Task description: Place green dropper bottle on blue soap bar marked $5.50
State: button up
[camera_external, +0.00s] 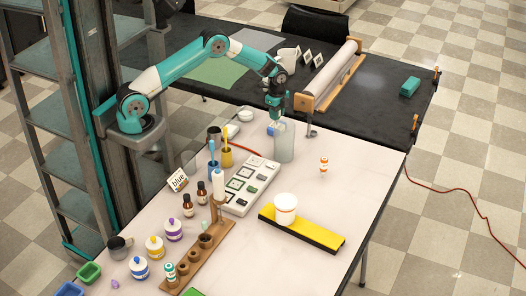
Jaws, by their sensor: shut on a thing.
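My gripper (276,114) points down above the back of the white table, by the rim of a clear jug (286,145). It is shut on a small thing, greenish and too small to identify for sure. A little green and white bottle (170,271) stands at the front end of the wooden rack; I cannot tell whether it is the green dropper bottle. A white tray (233,207) in the middle holds several small dark and green pieces. A small blue thing (270,131) lies left of the jug. No $5.50 mark is readable.
Squat purple (173,231), yellow (155,248) and blue (140,268) labelled bottles stand left of the wooden rack (216,243). A white tub (286,207) stands on a yellow and black board (318,235). An orange-labelled bottle (323,164) stands right of the jug, with free table around it.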

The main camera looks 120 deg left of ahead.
jog(key=shift+f, duration=0.2)
jog(key=o, duration=0.9)
jog(key=shift+r, duration=0.15)
notch_tip(320, 180, up, 12)
jog(key=shift+f+b, duration=0.1)
jog(key=shift+b, duration=0.35)
jog(key=shift+r, duration=0.2)
